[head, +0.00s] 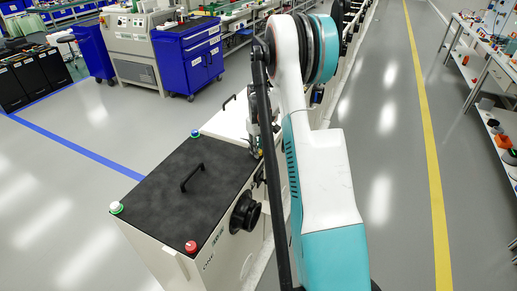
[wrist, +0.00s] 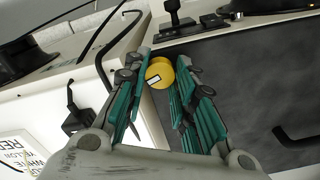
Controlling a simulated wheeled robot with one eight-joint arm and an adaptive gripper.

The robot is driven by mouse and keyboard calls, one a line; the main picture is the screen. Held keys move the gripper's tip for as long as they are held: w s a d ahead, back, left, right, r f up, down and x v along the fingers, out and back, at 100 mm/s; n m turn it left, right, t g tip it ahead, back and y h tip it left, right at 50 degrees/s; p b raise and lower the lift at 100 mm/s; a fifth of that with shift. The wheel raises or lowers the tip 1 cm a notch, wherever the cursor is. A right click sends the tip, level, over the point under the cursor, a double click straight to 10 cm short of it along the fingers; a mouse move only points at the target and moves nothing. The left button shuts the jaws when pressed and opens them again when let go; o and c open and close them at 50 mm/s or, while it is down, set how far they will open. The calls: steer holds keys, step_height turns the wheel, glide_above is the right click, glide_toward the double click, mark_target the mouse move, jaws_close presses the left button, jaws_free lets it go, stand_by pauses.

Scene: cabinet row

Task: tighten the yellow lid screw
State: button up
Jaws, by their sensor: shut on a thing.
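The yellow lid screw (wrist: 159,74) shows in the wrist view as a round yellow cap with a small white mark, at the edge of the dark lid (wrist: 240,85). My gripper (wrist: 162,66) is shut on it, with green-and-grey fingers on both sides. In the head view the dark lid (head: 165,205) tops a white cabinet. My gripper (head: 256,148) is at its far right corner, partly hidden by my arm, and the yellow screw is hidden there.
A black lid handle (head: 192,177) stands up mid-lid. A black round port (head: 245,212) sticks out of the cabinet's side. A neighbouring white cabinet (head: 229,120) stands close behind. A printed sign (wrist: 22,152) lies lower left in the wrist view. The floor beside the row is clear.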

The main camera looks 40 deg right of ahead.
steer(key=m, duration=0.5)
steer(key=shift+m, duration=0.3)
steer(key=m, duration=1)
steer(key=shift+m, duration=0.4)
steer(key=m, duration=0.4)
steer(key=shift+m, duration=0.4)
steer(key=o, duration=1.1)
steer(key=shift+r, duration=0.15)
